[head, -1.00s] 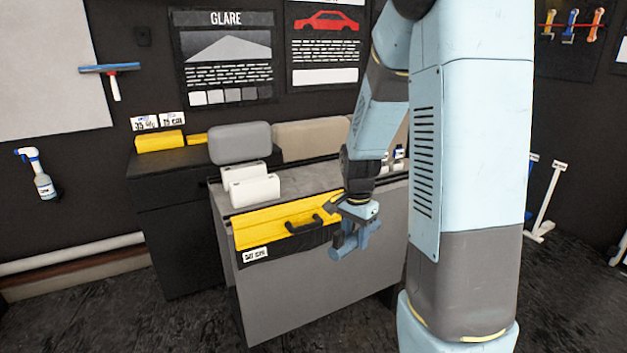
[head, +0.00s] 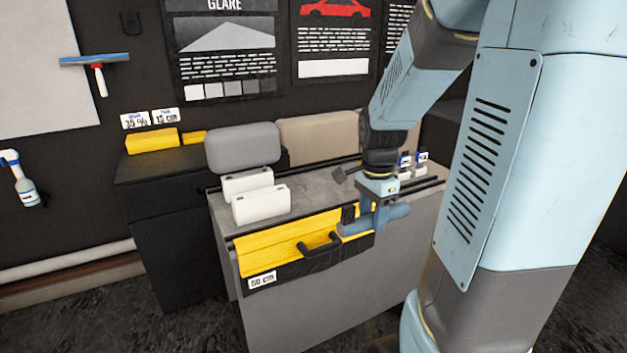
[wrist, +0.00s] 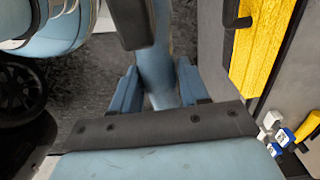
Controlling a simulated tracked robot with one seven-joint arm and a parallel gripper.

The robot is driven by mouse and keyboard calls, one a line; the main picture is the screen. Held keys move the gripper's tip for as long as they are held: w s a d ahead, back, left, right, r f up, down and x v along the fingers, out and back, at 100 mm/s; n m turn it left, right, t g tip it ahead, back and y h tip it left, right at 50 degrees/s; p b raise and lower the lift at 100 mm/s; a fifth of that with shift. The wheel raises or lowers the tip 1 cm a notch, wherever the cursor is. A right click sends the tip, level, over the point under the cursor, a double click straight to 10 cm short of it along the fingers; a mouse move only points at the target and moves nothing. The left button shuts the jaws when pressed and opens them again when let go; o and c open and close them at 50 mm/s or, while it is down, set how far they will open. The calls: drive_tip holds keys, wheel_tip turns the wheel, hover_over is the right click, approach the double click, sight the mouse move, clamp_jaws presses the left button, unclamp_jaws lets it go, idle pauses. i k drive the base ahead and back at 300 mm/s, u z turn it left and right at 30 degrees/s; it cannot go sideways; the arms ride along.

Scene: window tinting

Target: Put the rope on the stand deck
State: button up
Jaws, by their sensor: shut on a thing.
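The rope is most likely the blue, thick, roll-like piece (head: 355,228) that lies crosswise in my gripper (head: 375,218). My gripper is shut on it. They are in front of the right end of the yellow tray, just below the stand's top edge in the head view. The stand deck (head: 318,190) is the grey top of the grey stand. In the wrist view the blue piece (wrist: 157,55) runs between the two blue fingers (wrist: 160,90), with dark floor behind it and the stand front to the right.
Two white blocks (head: 260,203) stand at the deck's left, and small bottles (head: 412,160) at its right. Grey and beige pads (head: 243,147) rise behind. The deck's middle is clear.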

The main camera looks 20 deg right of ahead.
sight(342, 191)
drive_tip(key=u, duration=0.05)
drive_tip(key=i, duration=0.85)
drive_tip(key=z, duration=0.15)
